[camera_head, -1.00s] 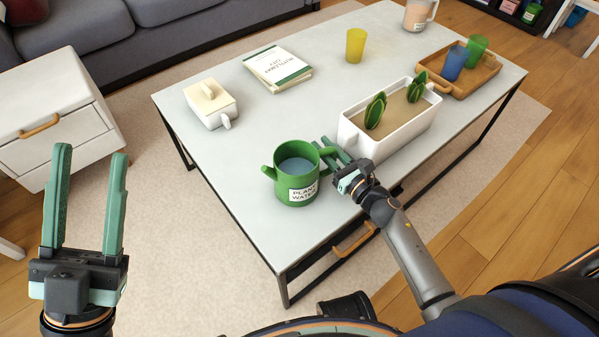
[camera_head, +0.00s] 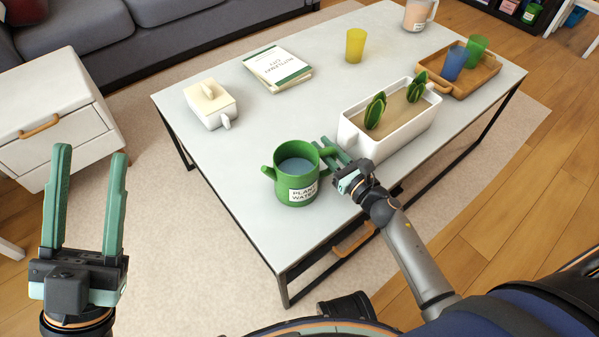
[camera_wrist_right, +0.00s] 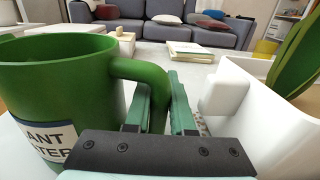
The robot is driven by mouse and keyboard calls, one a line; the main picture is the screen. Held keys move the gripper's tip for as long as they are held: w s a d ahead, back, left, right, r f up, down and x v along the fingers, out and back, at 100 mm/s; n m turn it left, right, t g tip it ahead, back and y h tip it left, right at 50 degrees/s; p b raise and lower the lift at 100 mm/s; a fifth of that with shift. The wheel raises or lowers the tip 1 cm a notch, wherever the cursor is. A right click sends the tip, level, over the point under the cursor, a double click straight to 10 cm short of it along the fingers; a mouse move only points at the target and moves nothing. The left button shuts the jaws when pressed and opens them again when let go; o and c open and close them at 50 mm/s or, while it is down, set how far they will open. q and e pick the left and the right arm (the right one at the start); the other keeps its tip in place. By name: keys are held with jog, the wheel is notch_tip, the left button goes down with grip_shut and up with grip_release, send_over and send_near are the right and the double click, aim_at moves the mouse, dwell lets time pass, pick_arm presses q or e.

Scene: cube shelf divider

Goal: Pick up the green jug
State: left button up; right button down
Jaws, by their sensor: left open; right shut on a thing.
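The green jug (camera_head: 293,176) stands upright on the white coffee table near its front edge, with a "PLANT WATER" label and a blue-grey surface inside. It also fills the left of the right wrist view (camera_wrist_right: 62,85). My right gripper (camera_head: 333,151) is shut on the jug's handle on the right side; in the right wrist view the handle (camera_wrist_right: 148,75) runs down between the fingers (camera_wrist_right: 160,100). My left gripper (camera_head: 90,165) is open and empty, off the table at the left, fingers pointing up.
A white planter (camera_head: 385,130) with cacti stands close to the right of my right gripper. A white lidded dish (camera_head: 210,107), books (camera_head: 277,68), a yellow cup (camera_head: 355,45) and a wooden tray (camera_head: 487,75) with cups are farther off. The table's left front is clear.

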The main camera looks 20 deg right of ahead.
jog(key=shift+r, duration=0.2)
jog(key=shift+r+p, duration=0.45)
jog(key=shift+r, duration=0.1)
jog(key=s+d+r+p, duration=0.6)
jog(key=s+r, duration=0.5)
jog(key=s, duration=0.1)
jog(key=shift+d+r, duration=0.4)
jog(key=shift+s, duration=0.1)
